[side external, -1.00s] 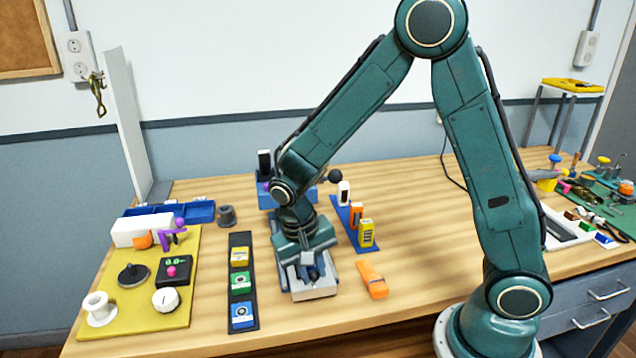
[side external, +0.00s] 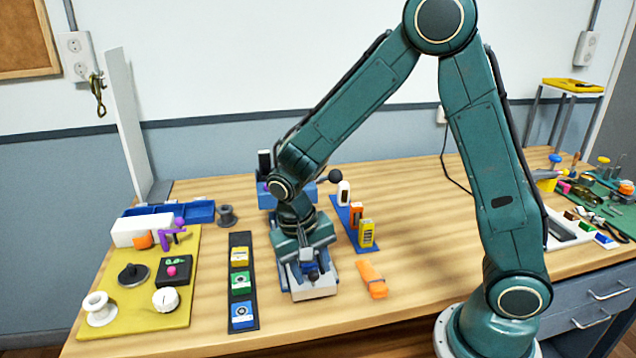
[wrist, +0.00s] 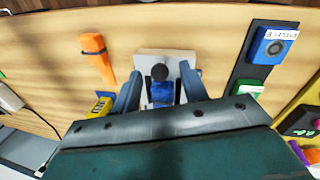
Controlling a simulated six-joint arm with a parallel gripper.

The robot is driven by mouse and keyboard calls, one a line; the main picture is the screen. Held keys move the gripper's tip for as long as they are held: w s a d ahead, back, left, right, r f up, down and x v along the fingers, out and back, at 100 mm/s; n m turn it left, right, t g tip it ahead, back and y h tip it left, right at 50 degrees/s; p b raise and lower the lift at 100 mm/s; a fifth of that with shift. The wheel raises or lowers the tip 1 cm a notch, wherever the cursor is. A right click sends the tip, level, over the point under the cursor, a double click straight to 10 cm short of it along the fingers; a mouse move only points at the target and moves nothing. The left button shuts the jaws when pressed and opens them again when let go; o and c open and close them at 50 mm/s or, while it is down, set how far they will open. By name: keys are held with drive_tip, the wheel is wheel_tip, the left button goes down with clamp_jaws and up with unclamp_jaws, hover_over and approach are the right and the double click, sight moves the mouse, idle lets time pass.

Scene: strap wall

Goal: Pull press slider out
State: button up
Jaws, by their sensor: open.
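The press (side external: 270,197) stands mid-table, with a blue body and a black ball on its lever (side external: 335,176). Its pale slider (side external: 313,291) lies at the front end, towards the table edge. In the wrist view the slider plate (wrist: 183,60) shows with a dark round knob (wrist: 159,72) and a blue block (wrist: 163,93) behind it. My gripper (wrist: 160,76) is open, with one finger on each side of the knob and a gap on both sides. In the side view my gripper (side external: 310,266) is low over the slider and hides much of the press.
A dark rack (side external: 241,262) with yellow, green and blue blocks lies left of the slider. An orange tool (side external: 372,279) lies to its right. A blue rack (side external: 349,220) with upright pieces stands behind that. The wood at the front edge is clear.

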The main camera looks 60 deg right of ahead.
wheel_tip(320, 180, up, 12)
drive_tip(key=w+a, duration=0.1)
drive_tip(key=a, duration=0.1)
drive_tip(key=shift+w+r, duration=0.15)
drive_tip(key=shift+r, duration=0.1)
idle(0.4)
drive_tip(key=s+d+r+n+t+y, duration=0.1)
drive_tip(key=s+d+r+n+t, duration=0.1)
drive_tip(key=s, duration=0.6)
drive_tip(key=s+d+r+n+t, duration=0.3)
drive_tip(key=s+r+n+t, duration=0.1)
drive_tip(key=s, duration=0.4)
drive_tip(key=shift+s+r+n+t+y, duration=0.35)
drive_tip(key=shift+r+n+t+y, duration=0.05)
idle(1.5)
